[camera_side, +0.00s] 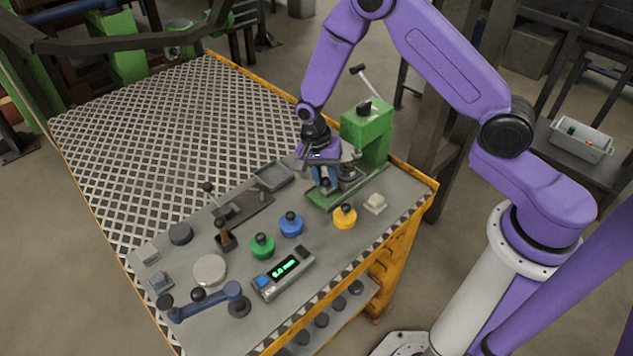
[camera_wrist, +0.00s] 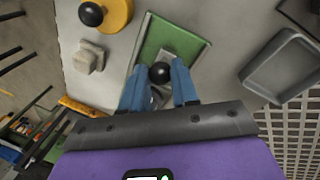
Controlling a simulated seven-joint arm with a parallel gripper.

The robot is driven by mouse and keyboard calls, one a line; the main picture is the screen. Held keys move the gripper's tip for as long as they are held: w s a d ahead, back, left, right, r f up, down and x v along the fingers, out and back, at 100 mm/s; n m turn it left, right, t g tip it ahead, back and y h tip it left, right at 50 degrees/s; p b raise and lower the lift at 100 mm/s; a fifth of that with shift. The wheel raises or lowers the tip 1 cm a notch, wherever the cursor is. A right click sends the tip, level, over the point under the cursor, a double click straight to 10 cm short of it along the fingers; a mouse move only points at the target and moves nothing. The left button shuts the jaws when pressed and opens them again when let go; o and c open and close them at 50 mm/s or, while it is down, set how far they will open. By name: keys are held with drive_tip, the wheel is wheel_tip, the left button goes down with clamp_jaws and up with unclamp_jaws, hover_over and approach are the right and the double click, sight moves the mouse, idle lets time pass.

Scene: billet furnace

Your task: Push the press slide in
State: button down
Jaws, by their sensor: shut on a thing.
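The green press (camera_side: 368,128) stands at the right end of the bench, with its lever up. Its green base (camera_side: 318,198) reaches out in front; in the wrist view the base (camera_wrist: 196,47) lies under my fingers. The press slide (camera_wrist: 161,92) is a grey metal piece on this base with a black ball knob (camera_wrist: 160,72). My gripper (camera_side: 325,182) is low over the base, in front of the press column. In the wrist view, my gripper's blue fingers (camera_wrist: 159,84) are shut on the knob, one on each side. In the side view, the fingers hide the knob.
A grey tray (camera_side: 273,177) lies left of the press. A yellow-based knob (camera_side: 344,217) and a pale block (camera_side: 375,203) stand to the right. Blue (camera_side: 291,225) and green (camera_side: 262,246) knobs and a digital display (camera_side: 284,272) are nearer the front.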

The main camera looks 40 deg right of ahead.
drive_tip(key=c, duration=0.9)
unclamp_jaws()
drive_tip(key=shift+o, duration=0.2)
drive_tip(key=shift+r, duration=0.1)
wheel_tip(320, 180, up, 17)
drive_tip(key=w+a, duration=0.1)
drive_tip(key=w, duration=0.1)
drive_tip(key=shift+w+a, duration=0.4)
